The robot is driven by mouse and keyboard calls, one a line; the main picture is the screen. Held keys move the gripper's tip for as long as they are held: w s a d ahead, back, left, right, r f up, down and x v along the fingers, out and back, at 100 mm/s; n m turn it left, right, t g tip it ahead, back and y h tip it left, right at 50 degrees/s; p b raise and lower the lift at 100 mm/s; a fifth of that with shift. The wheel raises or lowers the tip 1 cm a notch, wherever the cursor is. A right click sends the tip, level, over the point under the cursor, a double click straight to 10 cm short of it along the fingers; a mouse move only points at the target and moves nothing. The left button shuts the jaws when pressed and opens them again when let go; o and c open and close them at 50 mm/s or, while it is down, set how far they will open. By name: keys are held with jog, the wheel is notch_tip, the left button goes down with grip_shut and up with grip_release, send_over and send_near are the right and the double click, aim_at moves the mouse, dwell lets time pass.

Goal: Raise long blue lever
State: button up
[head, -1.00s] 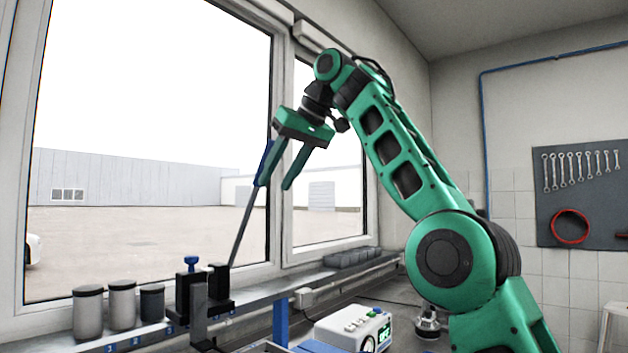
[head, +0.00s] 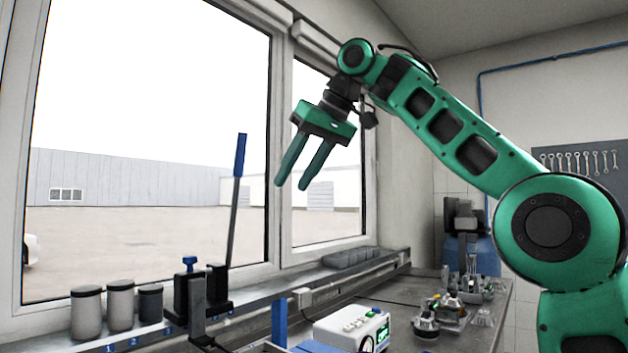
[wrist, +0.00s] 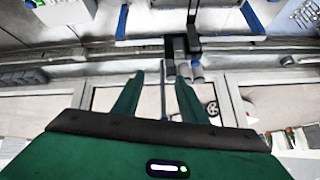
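The long lever has a blue handle (head: 240,155) on a thin dark rod that rises from a black bracket (head: 216,288) on the window-side rail. It stands nearly upright, leaning slightly right. My gripper (head: 290,185) is open and empty, to the right of the blue handle in the head view and apart from it. Its fingers point down and slightly left. In the wrist view my gripper (wrist: 159,77) shows its two green fingers spread, with a thin rod visible between them; I cannot tell its handle there.
A short blue knob (head: 190,261) stands beside the bracket. Several grey canisters (head: 120,305) stand left of it. A white box with buttons and a green display (head: 352,330) is on the bench, with metal parts (head: 450,308) farther right. The window is behind the lever.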

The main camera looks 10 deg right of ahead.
jog(key=shift+s+d, duration=0.8)
jog(key=shift+s, duration=0.2)
jog(key=shift+s+d, duration=0.8)
jog(key=shift+s, duration=0.2)
jog(key=d+f+m+g+h, duration=0.1)
jog(key=d+f+m+h, duration=0.15)
jog(key=f, duration=0.85)
jog(key=d+f+m+g+h, duration=0.2)
jog(key=d+f, duration=0.1)
jog(key=f, duration=0.8)
jog(key=s+d+f+m, duration=0.2)
jog(key=s+d+f, duration=0.5)
jog(key=d+f, duration=0.2)
jog(key=s+d+f+m+g, duration=0.1)
jog(key=s+d+f, duration=0.3)
jog(key=s+f, duration=0.2)
jog(key=s+d+f+m+g, duration=0.1)
jog(key=s+d+f+m, duration=0.1)
jog(key=s+d+f, duration=0.2)
jog(key=s+d+f+m+g, duration=0.1)
jog(key=s+d+f, duration=0.3)
jog(key=s+f, duration=0.6)
jog(key=s+m, duration=0.1)
jog(key=s, duration=0.4)
jog(key=shift+s+d+f, duration=0.2)
jog(key=shift+s+d, duration=0.1)
jog(key=shift+d, duration=0.1)
